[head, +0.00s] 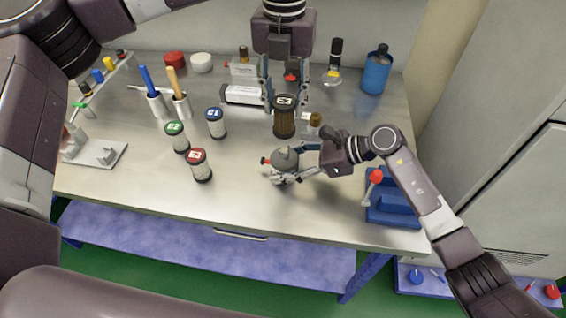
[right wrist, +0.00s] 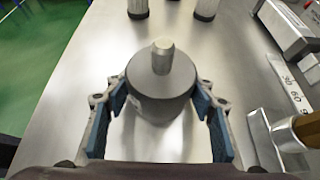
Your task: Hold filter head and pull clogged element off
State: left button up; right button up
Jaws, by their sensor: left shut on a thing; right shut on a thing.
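The filter head (head: 285,160) is a grey rounded body with a red knob at its left, low over the table front. My right gripper (head: 291,177) is shut on it. In the right wrist view, the grey filter head (right wrist: 160,90), with a metal stub on top, sits between the blue-padded fingers (right wrist: 165,120). The brown element (head: 284,122), with a black labelled cap, is upright just behind the head in the head view. My left gripper (head: 285,100) points down and is shut on it near the cap. The element appears apart from the head.
Jars with blue (head: 215,122), green (head: 177,136) and red (head: 199,165) labels stand to the left. A blue stand (head: 393,208) is at the right edge, a blue bottle (head: 376,72) at the back right.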

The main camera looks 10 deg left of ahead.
jog(key=o, duration=0.9)
jog(key=shift+s+f, duration=0.1)
jog(key=shift+f, duration=0.2)
jog(key=shift+o, duration=1.3)
jog(key=shift+r, duration=0.15)
jog(key=v, duration=1.2)
